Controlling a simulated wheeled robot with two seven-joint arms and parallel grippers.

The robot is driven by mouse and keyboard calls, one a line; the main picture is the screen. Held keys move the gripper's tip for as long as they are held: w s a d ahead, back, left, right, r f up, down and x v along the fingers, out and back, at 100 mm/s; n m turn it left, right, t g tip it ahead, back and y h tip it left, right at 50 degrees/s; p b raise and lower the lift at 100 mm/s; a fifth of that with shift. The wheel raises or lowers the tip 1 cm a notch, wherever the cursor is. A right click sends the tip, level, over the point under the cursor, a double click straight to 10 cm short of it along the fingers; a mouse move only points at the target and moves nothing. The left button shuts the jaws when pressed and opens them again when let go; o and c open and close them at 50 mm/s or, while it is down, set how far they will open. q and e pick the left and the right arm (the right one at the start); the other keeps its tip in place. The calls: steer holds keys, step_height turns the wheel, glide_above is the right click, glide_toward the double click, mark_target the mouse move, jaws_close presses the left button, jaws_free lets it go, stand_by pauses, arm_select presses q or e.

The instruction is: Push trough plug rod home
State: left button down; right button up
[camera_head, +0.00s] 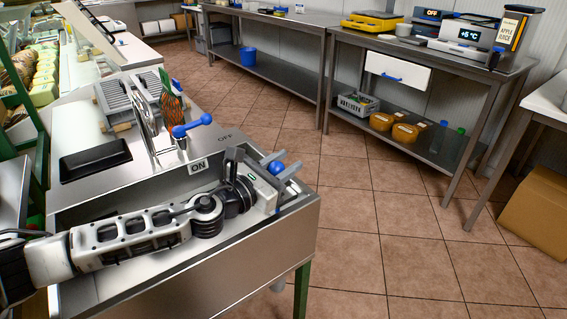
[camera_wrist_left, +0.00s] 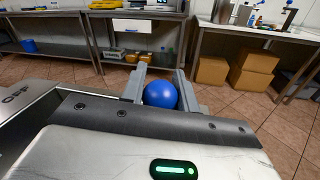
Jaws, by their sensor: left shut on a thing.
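The plug rod's blue ball knob (camera_head: 277,168) is at the right end of the steel trough (camera_head: 180,275). My left arm lies along the trough, and my left gripper (camera_head: 279,165) is shut on the knob. In the left wrist view the blue knob (camera_wrist_left: 160,94) sits between the two grey fingers of my left gripper (camera_wrist_left: 160,90). The rod below the knob is hidden by the gripper and the trough wall. My right gripper is not in view.
A blue lever (camera_head: 192,127) stands behind the trough between ON and OFF labels. A black tray (camera_head: 95,159) is left of it. Steel benches (camera_head: 430,55) line the back wall, and a cardboard box (camera_head: 537,208) is at the right. Tiled floor is clear between.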

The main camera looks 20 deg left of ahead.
arm_select(q)
steer(key=c, duration=1.1)
jaws_free()
steer(key=shift+f, duration=0.25)
steer(key=b+v, duration=0.3)
steer(key=v, duration=1.3)
steer(key=shift+b, duration=0.4)
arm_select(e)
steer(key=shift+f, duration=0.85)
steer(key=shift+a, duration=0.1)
